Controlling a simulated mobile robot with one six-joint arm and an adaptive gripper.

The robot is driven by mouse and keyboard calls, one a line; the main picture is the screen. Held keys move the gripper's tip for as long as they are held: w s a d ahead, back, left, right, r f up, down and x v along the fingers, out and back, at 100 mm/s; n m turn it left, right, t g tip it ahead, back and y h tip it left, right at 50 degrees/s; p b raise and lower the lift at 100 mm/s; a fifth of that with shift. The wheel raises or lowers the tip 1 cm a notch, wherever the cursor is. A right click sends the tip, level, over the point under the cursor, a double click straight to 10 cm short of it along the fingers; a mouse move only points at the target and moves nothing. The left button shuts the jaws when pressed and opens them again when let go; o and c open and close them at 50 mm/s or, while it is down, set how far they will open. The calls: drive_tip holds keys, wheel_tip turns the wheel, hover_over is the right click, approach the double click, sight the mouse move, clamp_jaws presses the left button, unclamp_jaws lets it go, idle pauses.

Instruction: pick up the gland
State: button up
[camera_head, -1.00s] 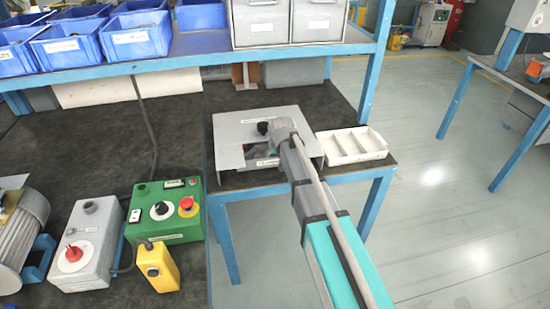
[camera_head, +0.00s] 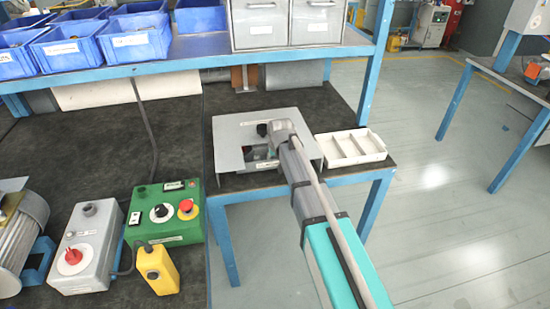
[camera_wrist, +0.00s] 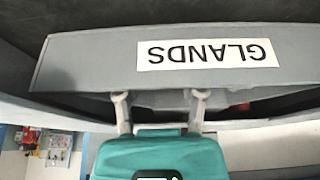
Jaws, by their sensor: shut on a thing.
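A grey sheet-metal box (camera_head: 230,133) stands on the dark bench top, with an opening in its top and front. In the wrist view its grey wall (camera_wrist: 90,60) carries a white label reading GLANDS, seen upside down. My gripper (camera_head: 262,152) reaches into the box's opening, partly hidden by my wrist. In the wrist view the two light fingers of my gripper (camera_wrist: 160,97) stand apart, with their tips at the lower edge of the labelled wall. The gland between them cannot be made out. A small red patch (camera_wrist: 240,107) shows beside the right finger.
A white divided tray (camera_head: 350,147) sits right of the box at the table's edge. A blue shelf (camera_head: 200,50) with blue bins and grey drawers hangs over the back. A green control box (camera_head: 165,210), a grey switch box (camera_head: 88,245) and a yellow pendant (camera_head: 158,268) are left.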

drive_tip(key=shift+r+p, duration=1.15)
drive_tip(key=shift+r, duration=0.1)
drive_tip(key=s+d+r+p, duration=0.7)
drive_tip(key=s+r+p, duration=0.3)
drive_tip(key=s, duration=0.2)
drive_tip(key=shift+r, duration=0.15)
drive_tip(key=shift+s, duration=0.1)
drive_tip(key=shift+a, duration=0.1)
